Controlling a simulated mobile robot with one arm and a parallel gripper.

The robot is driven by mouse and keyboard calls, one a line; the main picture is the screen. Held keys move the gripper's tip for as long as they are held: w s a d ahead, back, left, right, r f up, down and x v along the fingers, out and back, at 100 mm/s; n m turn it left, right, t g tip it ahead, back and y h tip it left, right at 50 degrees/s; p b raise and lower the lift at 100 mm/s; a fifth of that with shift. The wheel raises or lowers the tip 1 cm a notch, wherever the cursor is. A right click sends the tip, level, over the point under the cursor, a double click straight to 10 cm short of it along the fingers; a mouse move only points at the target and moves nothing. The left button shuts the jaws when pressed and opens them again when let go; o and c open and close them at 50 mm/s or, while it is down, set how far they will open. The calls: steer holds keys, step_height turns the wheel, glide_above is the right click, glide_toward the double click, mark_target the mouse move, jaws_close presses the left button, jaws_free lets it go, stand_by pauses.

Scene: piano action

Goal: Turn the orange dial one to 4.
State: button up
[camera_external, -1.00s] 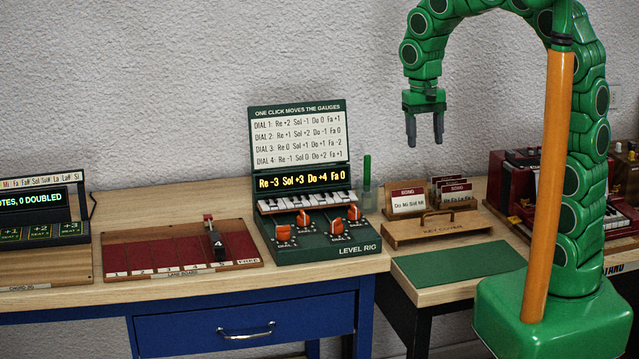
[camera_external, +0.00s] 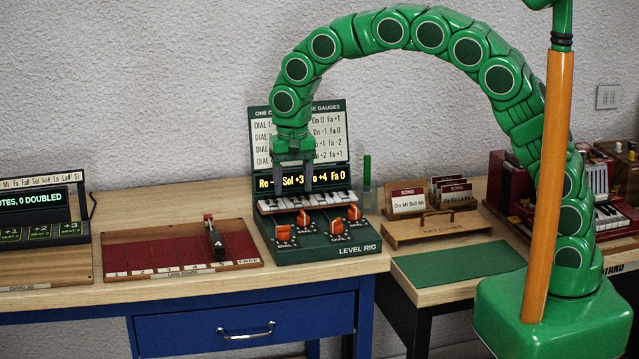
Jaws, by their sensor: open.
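The green level rig (camera_external: 318,252) stands on the wooden desk with several orange dials on its sloped front. The front-left dial (camera_external: 283,233) has a small label under it that is hard to read. The others are the back-left dial (camera_external: 303,218), the front-right dial (camera_external: 336,226) and the back-right dial (camera_external: 354,212). My gripper (camera_external: 292,190) is open and empty, fingers pointing down. In the picture it is above the left dials, in front of the rig's yellow-lettered display (camera_external: 330,180), apart from the dials. It hides part of the display and of the dial chart (camera_external: 330,128).
A small keyboard strip (camera_external: 310,201) lies behind the dials. A dark red lane board (camera_external: 160,251) with a black numbered piece is left of the rig. A green cylinder (camera_external: 367,168) stands to its right, near a wooden key cover (camera_external: 437,231) and song cards (camera_external: 408,199).

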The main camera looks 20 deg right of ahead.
mark_target(283, 232)
steer(key=a, duration=0.1)
steer(key=s+a+f, duration=0.1)
steer(key=shift+a+f, duration=0.15)
steer(key=shift+a, duration=0.25)
steer(key=shift+f, duration=3.85)
steer(key=c, duration=1)
steer(key=shift+c, duration=0.2)
